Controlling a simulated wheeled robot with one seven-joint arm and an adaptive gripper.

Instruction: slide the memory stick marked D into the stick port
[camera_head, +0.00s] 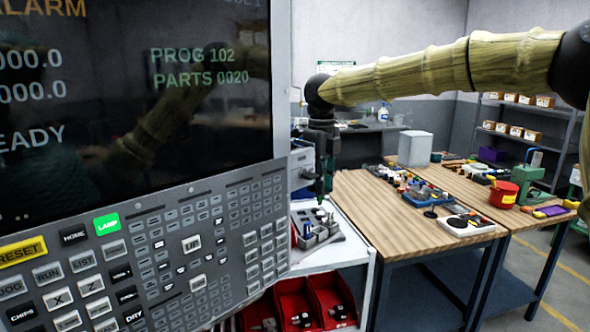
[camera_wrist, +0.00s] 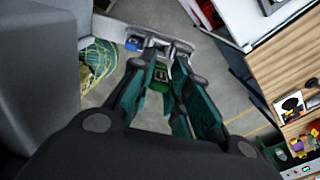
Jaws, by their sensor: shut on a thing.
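My gripper (camera_wrist: 162,62) is shut on a small green memory stick (camera_wrist: 161,75), held between the fingertips in the wrist view. A pale mark shows on the stick, but it is too small to read. In the head view my gripper (camera_head: 321,190) points down, above a grey tray (camera_head: 330,241) on a white-topped stand. The stick is hardly visible there. I cannot make out the stick port in either view.
A large machine control panel (camera_head: 150,262) with a screen (camera_head: 130,100) fills the left. Red bins (camera_head: 293,305) sit below the white stand (camera_head: 345,255). A wooden table (camera_head: 375,215) with several items is at right. A blue piece (camera_wrist: 133,43) lies beyond the fingertips.

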